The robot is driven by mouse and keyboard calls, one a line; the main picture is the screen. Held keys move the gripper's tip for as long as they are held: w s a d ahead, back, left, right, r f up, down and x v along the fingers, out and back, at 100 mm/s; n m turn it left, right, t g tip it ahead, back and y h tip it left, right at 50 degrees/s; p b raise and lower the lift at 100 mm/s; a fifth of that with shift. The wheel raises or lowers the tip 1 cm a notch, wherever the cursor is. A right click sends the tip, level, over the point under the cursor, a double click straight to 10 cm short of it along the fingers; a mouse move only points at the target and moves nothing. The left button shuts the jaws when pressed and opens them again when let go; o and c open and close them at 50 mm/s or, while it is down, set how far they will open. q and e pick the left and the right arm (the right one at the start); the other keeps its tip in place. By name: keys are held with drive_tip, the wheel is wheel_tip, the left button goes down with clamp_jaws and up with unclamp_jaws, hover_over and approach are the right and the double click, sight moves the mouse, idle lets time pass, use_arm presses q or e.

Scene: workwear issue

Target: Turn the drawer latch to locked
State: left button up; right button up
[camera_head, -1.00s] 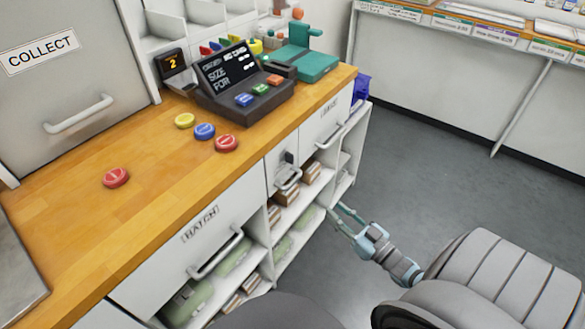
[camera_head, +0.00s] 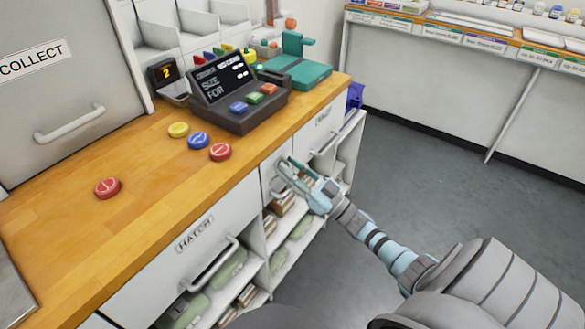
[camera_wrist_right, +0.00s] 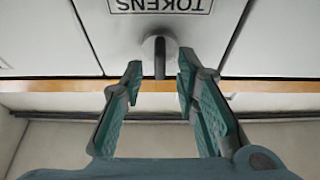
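The latch (camera_wrist_right: 160,47) is a grey round knob with a short dark bar, on a white drawer front (camera_wrist_right: 80,40). In the wrist view the bar points down the picture, towards the wooden counter edge. A TOKENS label (camera_wrist_right: 160,5) shows upside down at the top of that view. My right gripper (camera_wrist_right: 160,72) is open, its two teal-padded fingers on either side of the bar with gaps; I cannot tell whether they touch it. My left gripper is not in view.
The wooden counter (camera_head: 150,190) carries several coloured buttons and a dark terminal (camera_head: 238,95). The HATCH drawer's handle (camera_head: 212,265) sticks out left of my right gripper. Open shelves lie below. The grey floor (camera_head: 430,180) to the right is clear.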

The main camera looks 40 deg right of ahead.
drive_tip(key=shift+c, duration=0.4)
clamp_jaws()
